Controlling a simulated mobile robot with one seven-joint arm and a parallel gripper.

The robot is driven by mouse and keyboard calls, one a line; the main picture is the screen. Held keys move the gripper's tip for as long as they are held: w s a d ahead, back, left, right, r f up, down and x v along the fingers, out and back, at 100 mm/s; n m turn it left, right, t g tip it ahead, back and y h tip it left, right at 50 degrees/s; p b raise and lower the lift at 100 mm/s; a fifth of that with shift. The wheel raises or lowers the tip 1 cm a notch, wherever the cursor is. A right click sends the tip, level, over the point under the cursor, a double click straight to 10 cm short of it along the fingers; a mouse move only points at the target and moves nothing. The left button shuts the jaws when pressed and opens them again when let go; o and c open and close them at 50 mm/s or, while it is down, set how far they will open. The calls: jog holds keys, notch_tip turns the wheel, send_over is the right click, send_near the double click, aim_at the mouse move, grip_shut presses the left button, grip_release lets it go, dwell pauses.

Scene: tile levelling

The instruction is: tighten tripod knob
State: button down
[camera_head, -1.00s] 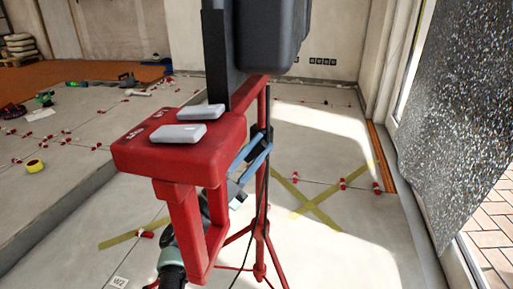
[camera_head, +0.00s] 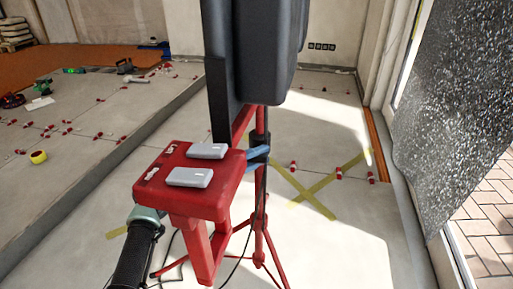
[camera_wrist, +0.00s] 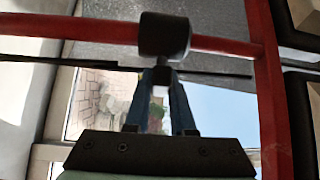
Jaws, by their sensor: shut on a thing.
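A red tripod stands ahead in the head view, its upright pole (camera_head: 261,190) rising from splayed legs. A black collar (camera_head: 258,138) sits on the pole, and a black cable hangs beside it. In the wrist view the same collar (camera_wrist: 165,36) shows large around the red pole (camera_wrist: 222,46). A small black knob (camera_wrist: 162,74) projects from it. My gripper (camera_wrist: 161,84) has its blue fingers shut on this knob. In the head view my gripper (camera_head: 258,153) shows only in part at the collar, and a red platform hides much of my arm.
The red platform (camera_head: 151,190) carries two grey boxes (camera_head: 207,151) (camera_head: 190,177) in front of the pole. A large black casing (camera_head: 262,50) rises above. A dark speckled panel (camera_head: 450,100) leans at the right. Tiles with red clips (camera_head: 340,173) cover the floor.

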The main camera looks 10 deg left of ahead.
jog(key=shift+m, duration=0.3)
dwell(0.4)
jog(key=c, duration=0.8)
grip_release()
jog(key=shift+o, duration=0.2)
jog(key=shift+p, duration=0.3)
jog(key=shift+s+a+r, duration=0.1)
jog(key=shift+s+a, duration=0.15)
jog(key=shift+a, duration=0.05)
jog(key=p+v, duration=0.4)
jog(key=v, duration=0.8)
jog(key=shift+r+p, duration=0.15)
jog(key=shift+p, duration=0.15)
jog(key=shift+s, duration=0.1)
